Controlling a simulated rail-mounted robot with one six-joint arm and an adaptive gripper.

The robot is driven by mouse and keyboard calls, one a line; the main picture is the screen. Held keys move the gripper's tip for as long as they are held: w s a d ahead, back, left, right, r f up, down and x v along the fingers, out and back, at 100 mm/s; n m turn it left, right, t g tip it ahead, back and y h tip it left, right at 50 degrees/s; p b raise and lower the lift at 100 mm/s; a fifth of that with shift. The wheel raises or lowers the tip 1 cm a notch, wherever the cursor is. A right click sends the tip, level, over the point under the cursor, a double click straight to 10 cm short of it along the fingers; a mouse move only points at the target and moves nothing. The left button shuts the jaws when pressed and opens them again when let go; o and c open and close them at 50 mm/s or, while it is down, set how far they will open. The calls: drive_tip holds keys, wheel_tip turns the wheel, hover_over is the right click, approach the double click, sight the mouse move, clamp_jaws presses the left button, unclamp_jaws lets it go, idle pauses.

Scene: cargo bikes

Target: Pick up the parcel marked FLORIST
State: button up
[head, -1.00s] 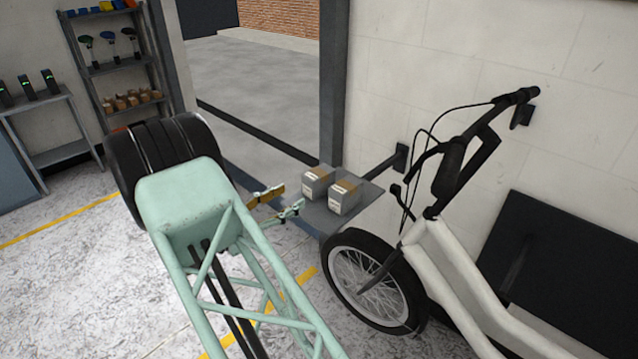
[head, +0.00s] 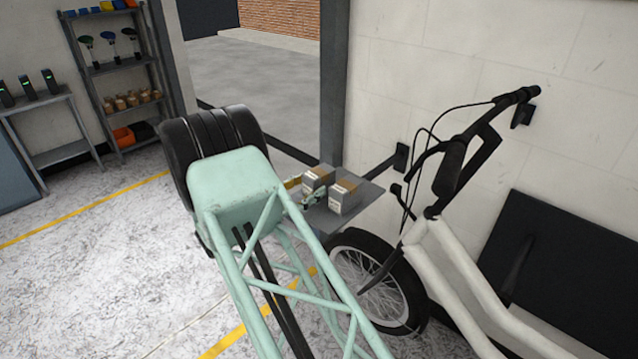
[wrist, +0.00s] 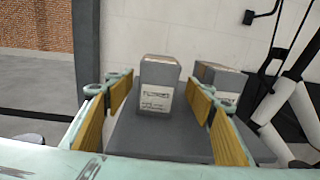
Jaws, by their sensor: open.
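Two grey box parcels with brown tape and white labels sit side by side on a small grey wall shelf (head: 322,218). The left parcel (head: 318,178) shows in the wrist view (wrist: 159,75), centred between my fingers, its label facing me. The label's print is too small to read surely. The right parcel (head: 346,196) also shows in the wrist view (wrist: 226,80), partly hidden behind my right finger. My gripper (wrist: 161,98) is open, its yellow-padded fingertips coming up to either side of the left parcel.
A cargo bike (head: 440,250) stands right of the shelf, its front wheel (head: 375,280) just below it. A door post (head: 334,80) rises behind the shelf. A storage rack (head: 110,75) and a side table (head: 50,120) stand far left. The floor at left is clear.

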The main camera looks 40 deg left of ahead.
drive_tip(key=shift+w, duration=0.15)
drive_tip(key=shift+w+d, duration=0.1)
drive_tip(key=shift+w, duration=2.35)
drive_tip(key=c, duration=1.1)
drive_tip(key=shift+r, duration=0.15)
wheel_tip(320, 180, up, 28)
drive_tip(key=shift+f+p, duration=0.1)
drive_tip(key=shift+p, duration=0.9)
